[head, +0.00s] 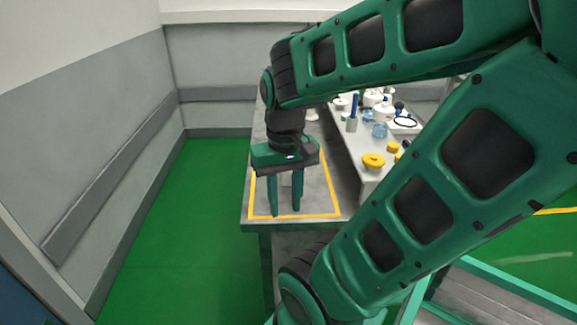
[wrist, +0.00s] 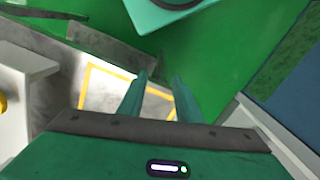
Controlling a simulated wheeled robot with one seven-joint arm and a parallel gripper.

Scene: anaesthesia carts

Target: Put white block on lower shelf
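My gripper (head: 285,212) is over the near end of a grey table (head: 325,222), inside a yellow outlined area (head: 335,203). Its two green fingers point down and stand apart. In the wrist view the fingers (wrist: 161,76) are also apart, with only floor, table and yellow line visible between them. A small pale patch (head: 286,178) shows behind the fingers in the head view; I cannot tell whether it is the white block. No white block is clearly visible in either view. A lower surface (head: 300,243) shows under the tabletop, partly hidden by my arm.
A raised white shelf (head: 345,150) on the table's right holds yellow-lidded jars (head: 373,161), bottles and a blue glass container (head: 379,130). A teal-framed cart (head: 500,278) stands at the lower right. Green floor (head: 190,225) is clear left of the table, up to the grey wall.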

